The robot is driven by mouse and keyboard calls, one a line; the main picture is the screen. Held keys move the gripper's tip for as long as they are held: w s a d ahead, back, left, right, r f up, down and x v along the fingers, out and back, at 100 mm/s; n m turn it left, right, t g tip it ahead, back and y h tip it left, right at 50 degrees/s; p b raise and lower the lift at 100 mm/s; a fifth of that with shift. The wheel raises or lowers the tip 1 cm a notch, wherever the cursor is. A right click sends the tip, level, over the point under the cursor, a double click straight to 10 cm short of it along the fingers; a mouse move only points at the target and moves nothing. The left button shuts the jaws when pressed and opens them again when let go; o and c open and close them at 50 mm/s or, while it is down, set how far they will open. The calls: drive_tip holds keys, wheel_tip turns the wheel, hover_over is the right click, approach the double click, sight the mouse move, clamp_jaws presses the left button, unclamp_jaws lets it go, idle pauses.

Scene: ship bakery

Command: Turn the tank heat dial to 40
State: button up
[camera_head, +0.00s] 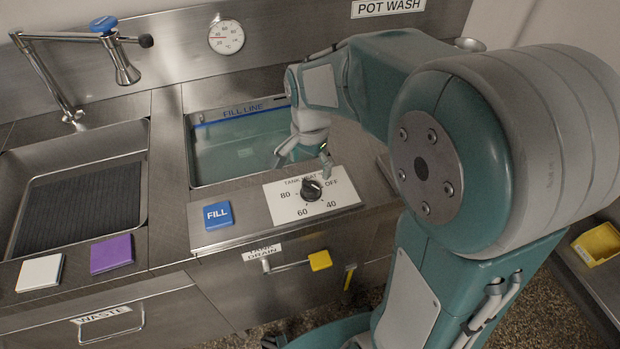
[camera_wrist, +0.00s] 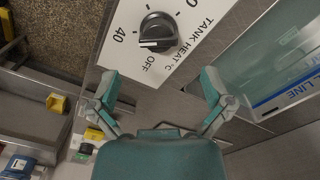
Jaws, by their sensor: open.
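The tank heat dial (camera_head: 311,190) is a black round knob on a white plate (camera_head: 284,207) marked OFF, 40, 60 and 80, at the front of the tank. It also shows in the wrist view (camera_wrist: 158,30), with 40 to its left and OFF below it. I cannot tell for sure which mark its pointer faces. My gripper (camera_head: 303,160) is open and empty, above the counter just behind the dial. In the wrist view its two fingers (camera_wrist: 159,84) are spread wide, and the dial lies ahead of the gap, apart from them.
The water tank (camera_head: 190,150) with a blue fill line lies behind the dial. A blue FILL button (camera_head: 217,214) is left of the plate. The tank drain lever (camera_head: 320,260) with a yellow end is below. A round gauge (camera_head: 226,37) hangs on the back wall.

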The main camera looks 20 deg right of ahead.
sight(310, 184)
wheel_tip(310, 184, up, 5)
drive_tip(key=shift+r, duration=0.15)
idle(0.4)
drive_tip(key=s+r+n+t, duration=0.4)
drive_tip(key=s+n, duration=0.7)
drive_tip(key=s, duration=0.4)
drive_tip(key=shift+s+r+t, duration=0.2)
drive_tip(key=shift+s+t, duration=0.1)
drive_tip(key=shift+t, duration=0.5)
